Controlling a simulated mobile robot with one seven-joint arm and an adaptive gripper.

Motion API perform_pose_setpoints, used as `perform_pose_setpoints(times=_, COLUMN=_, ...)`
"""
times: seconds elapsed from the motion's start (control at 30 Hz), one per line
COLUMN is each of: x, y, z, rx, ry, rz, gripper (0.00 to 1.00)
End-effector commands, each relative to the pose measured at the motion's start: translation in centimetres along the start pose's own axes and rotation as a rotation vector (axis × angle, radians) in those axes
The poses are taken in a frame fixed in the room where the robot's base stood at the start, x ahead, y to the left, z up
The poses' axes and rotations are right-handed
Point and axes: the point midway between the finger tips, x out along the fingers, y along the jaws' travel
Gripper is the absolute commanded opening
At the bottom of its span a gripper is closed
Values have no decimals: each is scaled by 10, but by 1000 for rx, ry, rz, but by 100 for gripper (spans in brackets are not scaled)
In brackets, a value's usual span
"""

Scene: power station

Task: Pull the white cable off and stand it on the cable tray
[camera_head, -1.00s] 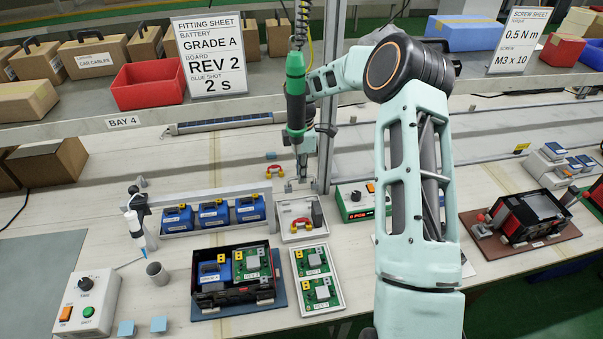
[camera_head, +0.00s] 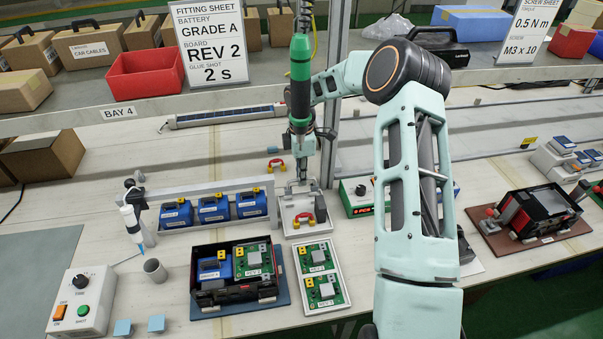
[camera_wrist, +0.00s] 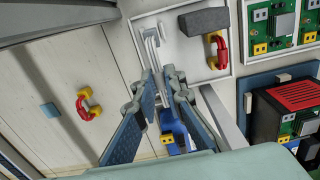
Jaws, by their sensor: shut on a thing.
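My gripper (camera_head: 302,174) is low over the back edge of the white cable tray (camera_head: 288,227). In the wrist view my gripper (camera_wrist: 163,78) is shut on the white cable (camera_wrist: 152,45), which sticks out past the fingertips over the tray's edge. The white cable (camera_head: 298,188) shows only small below the fingers in the head view. I cannot tell whether it touches the tray floor. A red cable with yellow ends (camera_wrist: 221,50) and a dark grey block (camera_wrist: 204,21) are in the tray.
Another red-and-yellow cable (camera_head: 275,165) lies on the table behind the tray. A rack of blue batteries (camera_head: 214,210) stands to the left. The open black case (camera_head: 237,294) and board tray (camera_head: 322,308) are in front. A green driver (camera_head: 300,75) hangs above.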

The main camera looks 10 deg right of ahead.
Motion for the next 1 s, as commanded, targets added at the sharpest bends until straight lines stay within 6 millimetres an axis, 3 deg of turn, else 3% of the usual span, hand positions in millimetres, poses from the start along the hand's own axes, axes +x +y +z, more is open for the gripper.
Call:
perform_pose_setpoints(times=0.63, x=7, y=0, z=0, rx=0, ry=0, rz=1, gripper=0)
perform_pose_setpoints(times=1.0, x=21, y=0, z=0, rx=0, ry=0, rz=1, gripper=0)
